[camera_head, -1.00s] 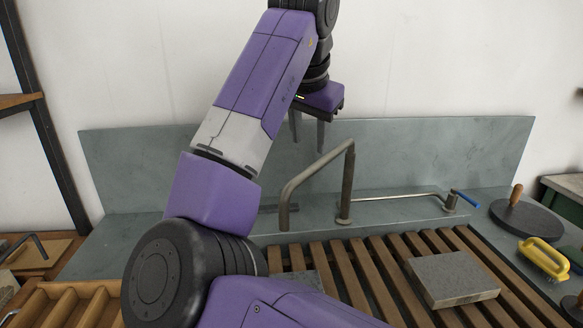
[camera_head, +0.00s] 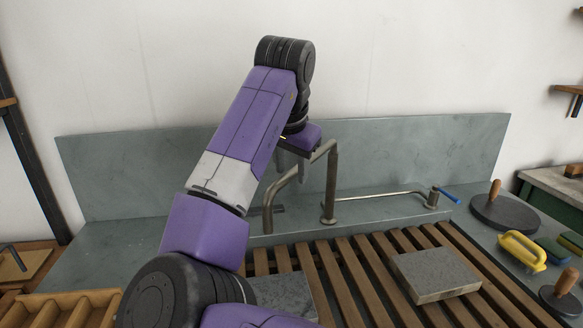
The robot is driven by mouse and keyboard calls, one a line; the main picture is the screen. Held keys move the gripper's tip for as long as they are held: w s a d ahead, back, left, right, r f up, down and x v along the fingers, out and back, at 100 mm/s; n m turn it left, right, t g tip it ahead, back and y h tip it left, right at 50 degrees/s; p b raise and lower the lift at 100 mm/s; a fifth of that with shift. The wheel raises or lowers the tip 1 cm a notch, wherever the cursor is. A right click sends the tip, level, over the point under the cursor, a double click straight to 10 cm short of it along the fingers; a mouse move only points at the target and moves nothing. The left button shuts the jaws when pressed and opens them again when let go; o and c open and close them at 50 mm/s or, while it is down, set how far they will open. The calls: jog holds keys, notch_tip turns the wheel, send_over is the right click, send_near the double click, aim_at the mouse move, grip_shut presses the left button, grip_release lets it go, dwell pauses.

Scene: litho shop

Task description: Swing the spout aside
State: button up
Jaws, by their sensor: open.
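The spout (camera_head: 288,179) is a bent metal tube on an upright post (camera_head: 329,194) at the back of the sink, and its downturned end hangs over the slats on the left. My gripper (camera_head: 291,172) is open, pointing down, at the height of the spout's upper part. Its fingers overlap the spout's sloping arm in the picture; I cannot tell whether they touch it. A thin rod runs right from the post to a blue-handled lever (camera_head: 448,195).
Wooden slats (camera_head: 350,275) cover the sink, with a grey stone block (camera_head: 434,273) on them at the right. A round dark disc with a wooden knob (camera_head: 505,211) and a yellow-handled brush (camera_head: 522,250) lie on the right. A wooden compartment tray (camera_head: 62,308) is at the front left.

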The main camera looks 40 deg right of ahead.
grip_shut()
dwell(1.3)
